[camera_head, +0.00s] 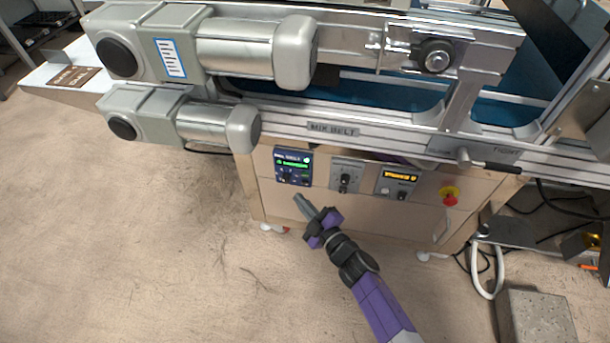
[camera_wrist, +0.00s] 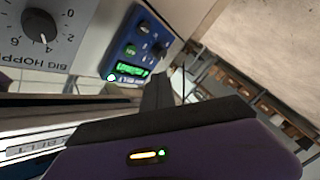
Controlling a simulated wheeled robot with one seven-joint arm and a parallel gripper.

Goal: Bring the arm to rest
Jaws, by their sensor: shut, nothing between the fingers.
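My gripper (camera_head: 301,203) is shut and empty in the head view. It is held in front of the seeder's beige cabinet (camera_head: 320,207), below a blue control box with a green display (camera_head: 293,166). My purple and black arm reaches up to it from the bottom of the picture. In the wrist view my gripper's dark fingers (camera_wrist: 157,92) are together, just below the blue control box (camera_wrist: 141,48). I cannot tell whether the fingertips touch the box.
A knob panel (camera_head: 346,175), an orange-lit display (camera_head: 398,182) and a red stop button (camera_head: 449,195) line the cabinet's front. Grey motors (camera_head: 176,117) jut out at upper left. A concrete block (camera_head: 537,317) and cables lie at lower right. The left floor is clear.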

